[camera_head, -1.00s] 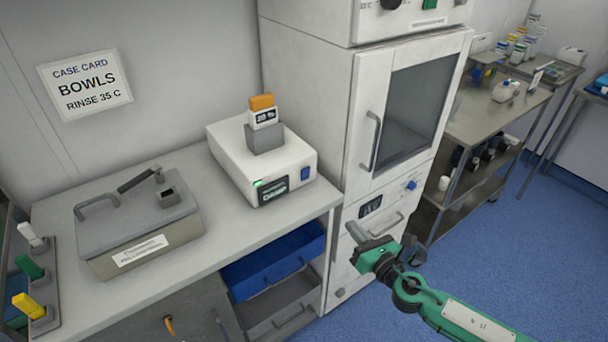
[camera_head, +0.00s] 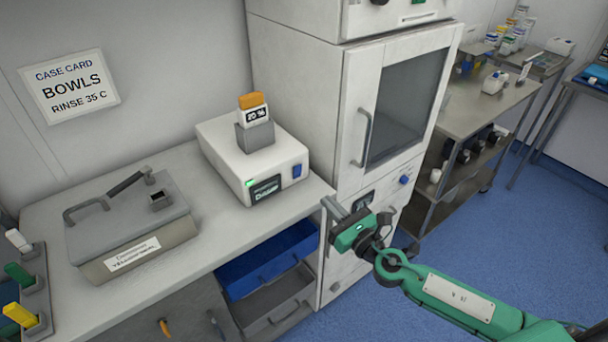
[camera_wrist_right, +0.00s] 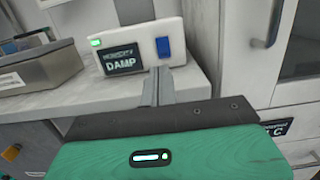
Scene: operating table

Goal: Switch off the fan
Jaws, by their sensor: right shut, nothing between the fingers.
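No fan is plainly recognisable. A white box (camera_head: 220,145) on the bench has a lit green lamp, a blue rocker switch (camera_head: 297,171) and a dark display. The tall white cabinet (camera_head: 300,90) carries a blue knob (camera_head: 404,180) and a small dark display. My right gripper (camera_head: 328,206) is shut and empty, in front of the cabinet's lower part and right of the box. It also shows in the right wrist view (camera_wrist_right: 160,72). My left gripper is out of view.
A grey lidded container (camera_head: 130,225) and coloured switches or levers (camera_head: 20,315) stand on the bench (camera_head: 210,245) at left. A blue drawer (camera_head: 265,260) is open below it. A metal trolley (camera_head: 470,120) stands right of the cabinet. Blue floor is clear at right.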

